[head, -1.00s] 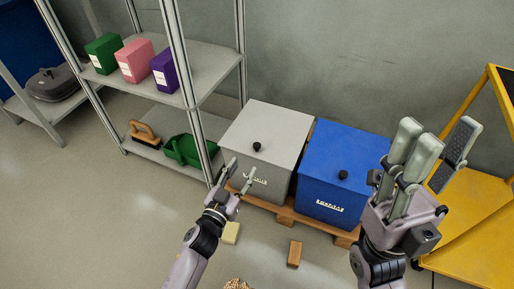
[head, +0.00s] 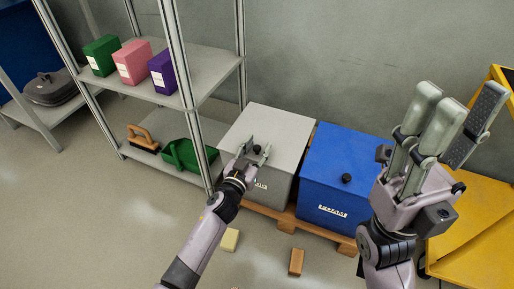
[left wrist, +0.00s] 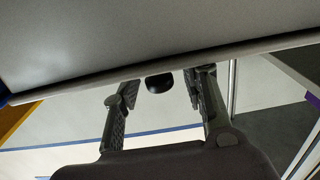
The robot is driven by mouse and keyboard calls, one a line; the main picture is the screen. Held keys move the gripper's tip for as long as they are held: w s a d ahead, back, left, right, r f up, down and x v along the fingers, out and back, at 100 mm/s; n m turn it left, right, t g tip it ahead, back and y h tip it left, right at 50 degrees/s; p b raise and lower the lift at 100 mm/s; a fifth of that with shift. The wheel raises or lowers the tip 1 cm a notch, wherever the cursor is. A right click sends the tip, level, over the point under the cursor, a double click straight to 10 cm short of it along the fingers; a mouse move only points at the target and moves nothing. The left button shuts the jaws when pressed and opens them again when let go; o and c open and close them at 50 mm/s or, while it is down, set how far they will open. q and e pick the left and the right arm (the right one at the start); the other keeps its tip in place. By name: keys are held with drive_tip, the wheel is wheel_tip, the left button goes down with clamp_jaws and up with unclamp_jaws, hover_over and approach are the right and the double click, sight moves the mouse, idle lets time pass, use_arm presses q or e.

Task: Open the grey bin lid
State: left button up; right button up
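The grey bin (head: 265,185) stands on a wooden pallet, left of the blue bin. Its flat grey lid (head: 280,120) is closed, with a black knob (head: 257,149) near the front edge. My left gripper (head: 256,147) is open at the front of the lid, its fingers on either side of the knob in the head view. In the left wrist view, the knob (left wrist: 158,83) shows between the two spread fingers, under the grey panel edge; I see a gap to each finger. My right gripper (head: 455,115) is open and empty, raised at the right.
The blue bin (head: 340,170) stands close to the right of the grey bin. A metal shelf (head: 210,75) with boxes, a brush and a green dustpan is at the left. A yellow frame (head: 480,240) is at the right. Small blocks lie on the floor in front.

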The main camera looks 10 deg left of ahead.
use_arm(q)
clamp_jaws()
idle(0.7)
